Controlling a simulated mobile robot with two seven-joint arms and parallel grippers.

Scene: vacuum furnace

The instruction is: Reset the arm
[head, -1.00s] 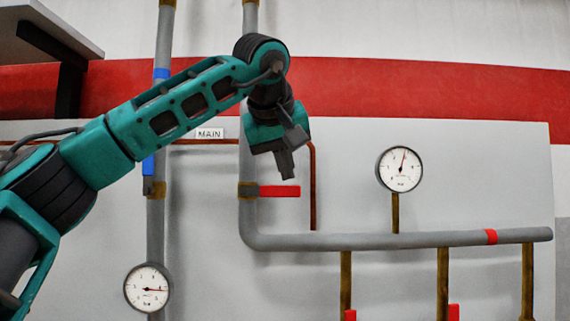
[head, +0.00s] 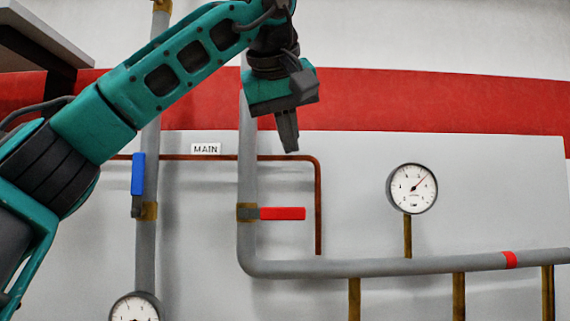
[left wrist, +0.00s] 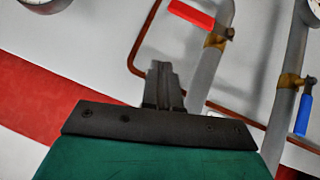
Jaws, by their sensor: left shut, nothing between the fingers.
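My left arm comes in from the left in the head view and bends down at its wrist. Its gripper (head: 289,145) points downward, shut and empty, in front of the wall above the red valve handle (head: 283,214). It is apart from the handle. In the left wrist view the shut fingers (left wrist: 162,72) stand up from the dark gripper base, with nothing between them. The red handle (left wrist: 191,14) also shows there, beyond the fingers. My right gripper is not in view.
A blue lever handle (head: 138,174) is on the left vertical pipe (head: 146,245). A thin copper pipe (head: 318,210) runs below the MAIN label (head: 206,149). A round gauge (head: 411,188) stands above the horizontal grey pipe (head: 400,266). Another gauge (head: 135,309) is at the lower left.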

